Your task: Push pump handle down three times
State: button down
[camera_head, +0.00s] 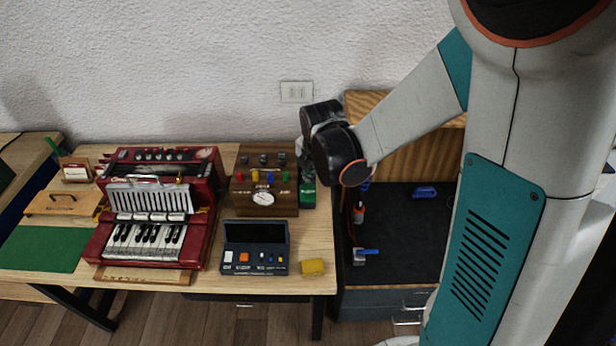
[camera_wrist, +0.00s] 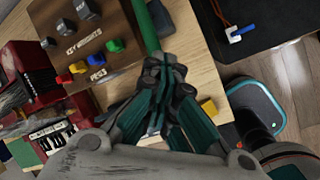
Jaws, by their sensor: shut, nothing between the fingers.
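A green device (camera_head: 307,196), which looks like the pump, stands at the right end of the table beside the wooden box. Its upper part is hidden behind my wrist and gripper in the head view. In the wrist view a green bar (camera_wrist: 146,25) runs from the top edge down to my fingertips; I cannot tell if it is the pump handle. My gripper (camera_wrist: 165,72) is shut and empty, with its fingertips at the near end of this bar. I cannot tell whether they touch it. In the head view my gripper (camera_head: 306,166) is just above the green device, mostly covered by my wrist.
A wooden box with knobs and a dial (camera_head: 262,204) stands just left. A red accordion-like instrument (camera_head: 155,215), a dark control panel (camera_head: 255,255) and a yellow block (camera_head: 313,267) share the table. A dark-topped cabinet (camera_head: 400,240) stands to the right.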

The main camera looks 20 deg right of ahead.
aim_at(311, 185)
jog(key=shift+s+a+f+b, duration=0.15)
jog(key=shift+s+f+b, duration=0.25)
jog(key=shift+f+b, duration=0.4)
jog(key=shift+s+a+f+b, duration=0.1)
jog(key=shift+s+f+b, duration=0.25)
jog(key=shift+f+b, duration=0.4)
dwell(1.9)
dwell(0.5)
jog(key=shift+w+d+r+p, duration=0.15)
jog(key=shift+w+r+p, duration=0.3)
jog(key=shift+r+p, duration=0.45)
jog(key=shift+w+d+r+p, duration=0.15)
jog(key=shift+w+r+p, duration=0.4)
jog(key=shift+r, duration=0.6)
jog(key=shift+w+d+r+p, duration=0.15)
jog(key=shift+w+r+p, duration=0.25)
jog(key=shift+r+p, duration=0.5)
jog(key=shift+r, duration=0.1)
jog(key=shift+w+d+r+p, duration=0.1)
jog(key=shift+w+r+p, duration=0.3)
jog(key=shift+r, duration=0.35)
jog(key=shift+w+d+r+p, duration=0.15)
jog(key=shift+w+r+p, duration=0.1)
jog(key=shift+r+p, duration=0.4)
jog(key=shift+w+d+r+p, duration=0.1)
jog(key=shift+w+r+p, duration=0.2)
jog(key=shift+r, duration=0.55)
